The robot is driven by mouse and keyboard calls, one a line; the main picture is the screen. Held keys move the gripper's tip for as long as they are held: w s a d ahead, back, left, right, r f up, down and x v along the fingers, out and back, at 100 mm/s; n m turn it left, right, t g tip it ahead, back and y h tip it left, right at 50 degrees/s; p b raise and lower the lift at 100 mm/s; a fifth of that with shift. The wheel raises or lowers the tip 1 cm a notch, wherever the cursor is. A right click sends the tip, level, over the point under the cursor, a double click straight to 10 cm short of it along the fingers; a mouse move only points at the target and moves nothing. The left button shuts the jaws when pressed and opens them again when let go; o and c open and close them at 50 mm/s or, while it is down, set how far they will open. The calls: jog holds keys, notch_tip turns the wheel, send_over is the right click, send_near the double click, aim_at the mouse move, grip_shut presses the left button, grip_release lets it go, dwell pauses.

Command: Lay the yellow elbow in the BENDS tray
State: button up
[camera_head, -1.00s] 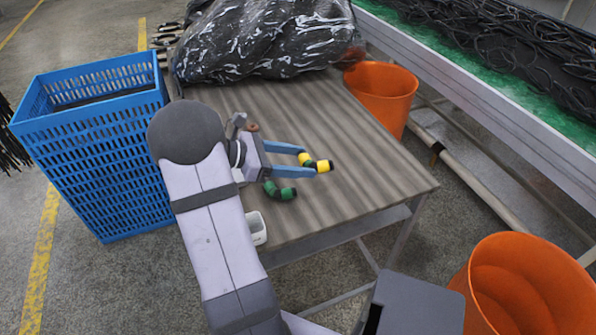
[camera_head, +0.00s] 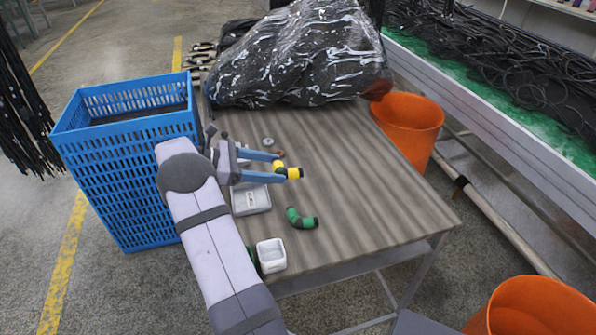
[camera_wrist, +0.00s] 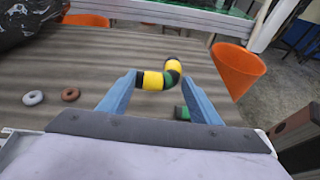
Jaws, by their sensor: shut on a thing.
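The yellow elbow (camera_head: 287,171), yellow with black and green bands, is between the fingertips of my gripper (camera_head: 281,168). The wrist view shows the elbow (camera_wrist: 152,80) across the gap between both blue fingers (camera_wrist: 160,84), its bent end pointing away. My gripper is shut on it; its height over the table is hard to tell. A shallow grey tray (camera_head: 264,207) with a small label lies just below the gripper in the head view. The label is too small to read, so I cannot tell whether it says BENDS.
A green elbow (camera_head: 302,218) lies on the table (camera_head: 360,190), right of the tray. A deeper white tray (camera_head: 271,258) stands at the near edge. Grey (camera_head: 267,141) and brown (camera_head: 278,152) rings lie beyond the gripper. A blue crate (camera_head: 125,165) stands left; the table's right side is clear.

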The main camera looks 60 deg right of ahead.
jog(key=w+a+f+p, duration=0.1)
jog(key=w+a+f, duration=0.1)
jog(key=w+a, duration=0.3)
jog(key=w, duration=0.4)
jog(key=shift+w+a+t, duration=0.25)
jog(key=shift+t, duration=0.05)
jog(key=shift+f, duration=0.2)
notch_tip(320, 180, down, 3)
jog(key=b, duration=0.3)
jog(key=shift+f, duration=0.2)
jog(key=shift+f+b, duration=0.3)
jog(key=shift+f, duration=0.6)
jog(key=o, duration=1.5)
